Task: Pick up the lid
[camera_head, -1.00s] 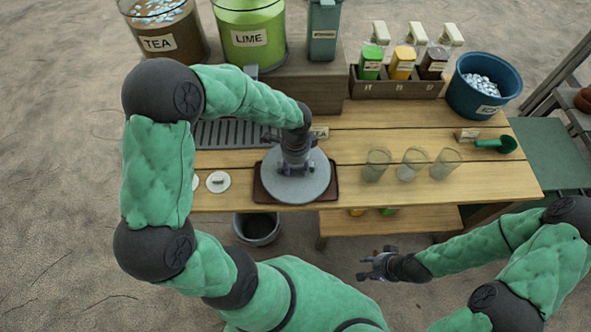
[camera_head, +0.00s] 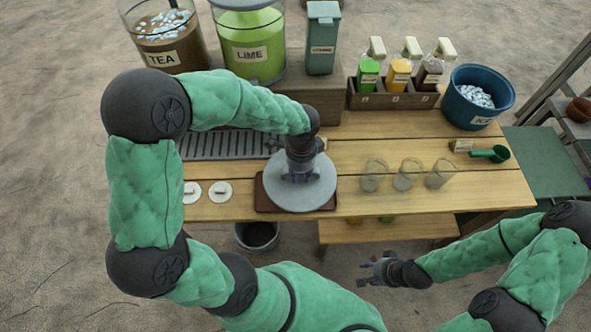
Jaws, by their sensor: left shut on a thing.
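The lid (camera_head: 318,192) is a round grey disc above a dark brown tray (camera_head: 264,203) near the front edge of the wooden table. My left gripper (camera_head: 300,178) comes down from above and is shut on the lid near its middle. The gripper hides the part that it holds. I cannot tell how high the lid sits, or what is beneath it. My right gripper (camera_head: 376,268) is in front of the table, apart from everything, with its fingers spread and nothing between them.
Several clear glasses (camera_head: 407,175) stand right of the lid. Two small white discs (camera_head: 220,191) lie to its left. A slotted grey drip tray (camera_head: 222,146) lies behind. Bottles in a wooden rack (camera_head: 392,101), a blue ice bucket (camera_head: 478,98) and a green scoop (camera_head: 490,154) are further right.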

